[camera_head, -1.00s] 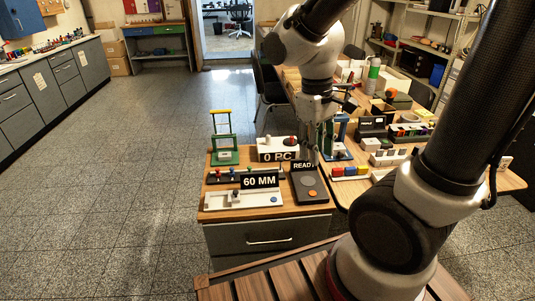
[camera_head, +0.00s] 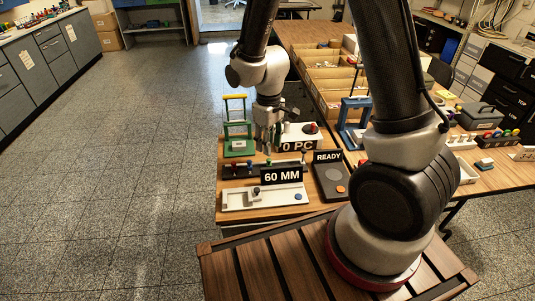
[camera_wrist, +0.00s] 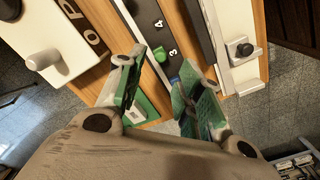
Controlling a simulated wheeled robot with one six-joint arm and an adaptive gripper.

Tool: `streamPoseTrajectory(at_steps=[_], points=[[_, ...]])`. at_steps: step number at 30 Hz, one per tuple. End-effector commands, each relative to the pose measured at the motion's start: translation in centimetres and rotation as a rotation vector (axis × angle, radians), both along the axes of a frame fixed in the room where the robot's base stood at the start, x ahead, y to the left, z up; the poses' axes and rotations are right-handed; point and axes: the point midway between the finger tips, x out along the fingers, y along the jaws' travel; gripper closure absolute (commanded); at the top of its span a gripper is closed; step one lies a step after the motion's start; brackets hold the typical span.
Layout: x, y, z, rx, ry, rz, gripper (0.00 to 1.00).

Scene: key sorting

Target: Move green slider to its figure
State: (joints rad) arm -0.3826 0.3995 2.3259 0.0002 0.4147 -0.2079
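A black slider rail (camera_head: 243,169) with coloured knobs lies on the small wooden table. In the wrist view the rail (camera_wrist: 150,22) carries white figures; a 3 and a 4 are readable. In the head view my gripper (camera_head: 267,146) hangs over the rail, pointing down. The green slider's own figure is not clear.
A green stand (camera_head: 238,145) with a yellow bar is left of my gripper. A white "0 PC" box (camera_head: 313,137) is behind right. The "60 MM" sign (camera_head: 282,176), a white slide gauge (camera_head: 275,198) and a dark READY panel (camera_head: 331,183) are in front and right.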

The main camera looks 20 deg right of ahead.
Motion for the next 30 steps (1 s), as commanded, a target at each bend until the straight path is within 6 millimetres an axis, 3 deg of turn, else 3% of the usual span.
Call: streamPoseTrajectory(at_steps=[3, 9, 20, 26, 30], points=[[-0.1, 0.0, -2.3, -0.002, 0.005, 0.000, 0.64], [-0.1, 0.0, -4.8, -0.001, 0.004, -0.001, 0.64], [-0.1, 0.0, -5.5, -0.001, 0.001, -0.001, 0.64], [-0.1, 0.0, -5.5, -0.001, 0.001, -0.001, 1.00], [-0.1, 0.0, -5.5, -0.001, 0.001, -0.001, 1.00]])
